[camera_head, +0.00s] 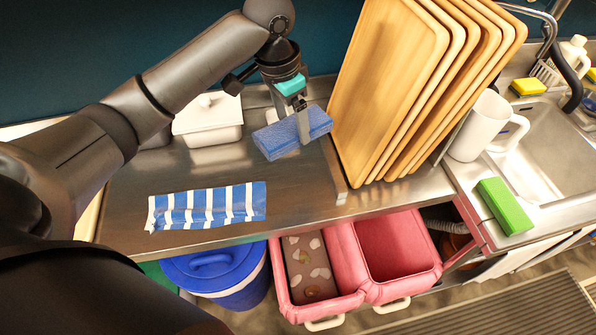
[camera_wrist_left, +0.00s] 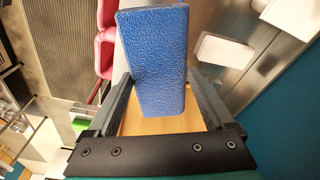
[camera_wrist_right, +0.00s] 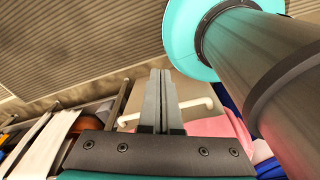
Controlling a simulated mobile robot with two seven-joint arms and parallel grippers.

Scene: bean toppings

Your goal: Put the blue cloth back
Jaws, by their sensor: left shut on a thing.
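The blue cloth (camera_head: 292,132), a thick folded block with a rough surface, is held by my left gripper (camera_head: 303,128) above the steel counter, between the white lidded container and the wooden boards. In the left wrist view the blue cloth (camera_wrist_left: 155,60) sits between the two fingers, which are shut on it, and sticks out beyond them. A blue-and-white striped cloth (camera_head: 207,206) lies flat near the counter's front edge, apart from the gripper. My right gripper (camera_wrist_right: 160,98) shows only in the right wrist view, its fingers together and empty.
Several wooden boards (camera_head: 385,85) stand upright in a rack right of the blue cloth. A white container (camera_head: 208,122) stands at the back. Pink bins (camera_head: 345,262) and a blue lidded bucket (camera_head: 215,270) are below the counter front. A white mug (camera_head: 487,125) stands near the sink.

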